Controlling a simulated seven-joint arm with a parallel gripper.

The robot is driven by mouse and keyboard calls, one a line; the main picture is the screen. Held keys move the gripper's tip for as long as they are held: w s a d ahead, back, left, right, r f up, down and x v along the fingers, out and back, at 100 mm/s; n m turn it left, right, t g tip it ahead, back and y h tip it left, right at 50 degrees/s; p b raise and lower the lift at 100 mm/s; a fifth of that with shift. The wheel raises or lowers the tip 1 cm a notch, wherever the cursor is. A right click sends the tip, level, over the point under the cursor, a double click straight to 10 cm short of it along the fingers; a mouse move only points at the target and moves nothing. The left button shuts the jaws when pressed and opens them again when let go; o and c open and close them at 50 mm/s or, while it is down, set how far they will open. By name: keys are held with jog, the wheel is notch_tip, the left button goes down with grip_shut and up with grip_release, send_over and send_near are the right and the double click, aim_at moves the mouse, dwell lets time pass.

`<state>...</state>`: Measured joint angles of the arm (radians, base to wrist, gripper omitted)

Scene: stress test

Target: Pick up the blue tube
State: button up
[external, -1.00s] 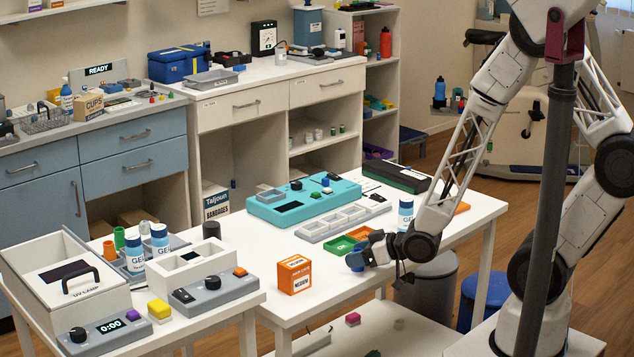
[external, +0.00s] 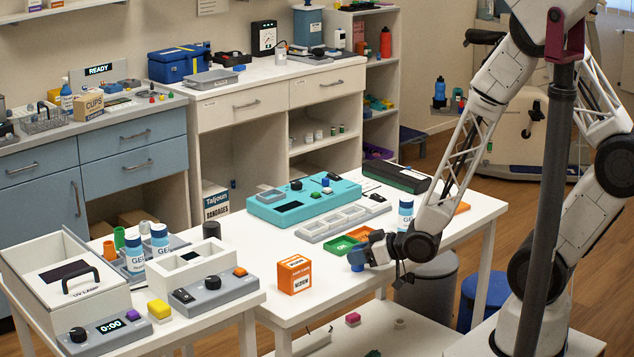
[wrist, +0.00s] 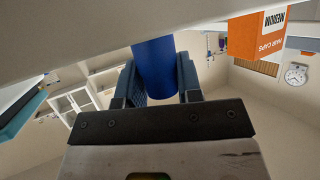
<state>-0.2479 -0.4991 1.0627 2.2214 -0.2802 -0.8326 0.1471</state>
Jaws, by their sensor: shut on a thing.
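The blue tube (wrist: 155,68) is a smooth blue cylinder between the two fingers of my gripper (wrist: 158,82) in the wrist view. In the external view my gripper (external: 366,256) is low over the near part of the white table, and the round blue end of the tube (external: 356,261) shows at its tip. My gripper is shut on the tube. The external view does not make clear whether the tube touches the table.
An orange hair caps box (external: 294,275) stands to the left of my gripper. Green and orange trays (external: 339,244) lie just behind it. The table's front edge is close.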

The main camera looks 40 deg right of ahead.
jog(key=shift+r, duration=0.1)
jog(key=shift+r, duration=0.8)
jog(key=shift+s+r, duration=0.15)
jog(key=shift+r, duration=0.8)
jog(key=s+d, duration=0.1)
jog(key=s, duration=0.3)
jog(key=s+d, duration=0.1)
jog(key=s, duration=0.3)
jog(key=s+d+r, duration=0.1)
jog(key=s+d, duration=0.1)
jog(key=s, duration=0.2)
jog(key=shift+s+d, duration=0.1)
jog(key=shift+s, duration=0.3)
jog(key=shift+s+r, duration=0.1)
jog(key=shift+s+d, duration=0.3)
jog(key=shift+s, duration=0.45)
jog(key=shift+s, duration=0.25)
